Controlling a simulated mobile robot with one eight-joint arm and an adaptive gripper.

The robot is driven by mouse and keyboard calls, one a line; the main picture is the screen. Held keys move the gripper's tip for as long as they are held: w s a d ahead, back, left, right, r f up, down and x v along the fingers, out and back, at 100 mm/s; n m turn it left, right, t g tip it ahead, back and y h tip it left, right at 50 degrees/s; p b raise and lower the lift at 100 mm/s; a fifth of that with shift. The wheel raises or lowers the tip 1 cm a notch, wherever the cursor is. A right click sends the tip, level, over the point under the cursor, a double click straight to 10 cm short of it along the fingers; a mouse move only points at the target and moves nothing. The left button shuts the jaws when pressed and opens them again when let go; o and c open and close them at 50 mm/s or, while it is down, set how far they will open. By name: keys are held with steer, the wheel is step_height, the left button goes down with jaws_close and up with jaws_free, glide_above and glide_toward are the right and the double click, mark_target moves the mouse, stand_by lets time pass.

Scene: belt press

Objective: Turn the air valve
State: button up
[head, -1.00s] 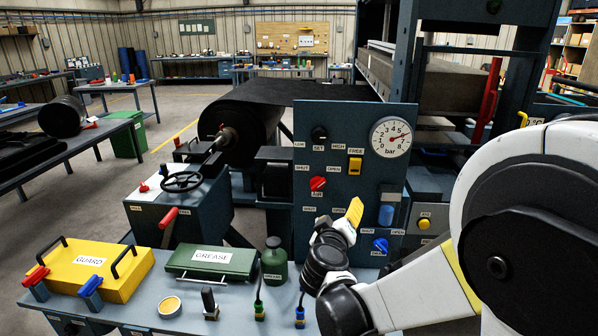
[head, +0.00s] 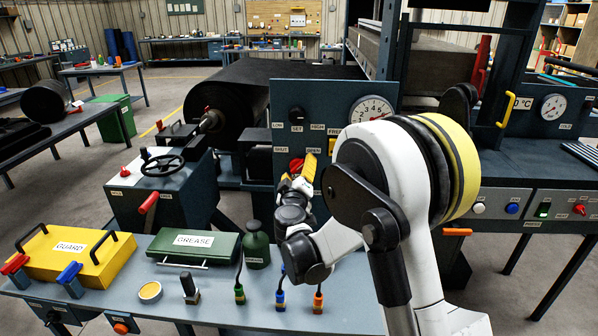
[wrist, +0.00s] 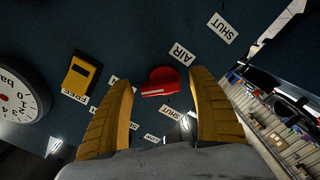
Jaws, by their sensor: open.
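The air valve is a red knob (head: 296,165) on the dark blue control panel, partly hidden behind my gripper in the head view. In the wrist view the red knob (wrist: 160,82) shows in the gap between the fingertips, with an "AIR" label (wrist: 182,54) beside it. My gripper (head: 309,168) is at the panel in front of the knob, its yellow fingers partly seen. In the wrist view my gripper (wrist: 162,78) is open, one finger on each side of the knob. I cannot see either finger touching it.
A yellow switch (wrist: 80,76) and a pressure gauge (wrist: 18,97) sit near the knob on the panel. A black set knob (head: 297,115) is above it. A bench (head: 205,305) in front holds a yellow guard box (head: 75,256), a green grease box (head: 193,247) and a green bottle (head: 257,246).

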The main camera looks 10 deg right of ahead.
steer(key=shift+w+d, duration=0.15)
steer(key=shift+w, duration=0.25)
steer(key=c, duration=1.2)
steer(key=shift+o, duration=0.2)
steer(key=shift+r+n, duration=0.1)
steer(key=shift+n, duration=0.3)
steer(key=n, duration=0.3)
steer(key=shift+r+n, duration=0.15)
steer(key=shift+n, duration=0.25)
steer(key=n, duration=0.4)
steer(key=shift+w+r+n+b, duration=0.1)
steer(key=shift+n+b, duration=0.2)
steer(key=shift+b, duration=0.05)
steer(key=n, duration=0.4)
steer(key=shift+a, duration=0.3)
steer(key=n, duration=0.4)
steer(key=shift+w+a+r+n, duration=0.1)
steer(key=shift+a+n, duration=0.05)
steer(key=shift+n, duration=0.15)
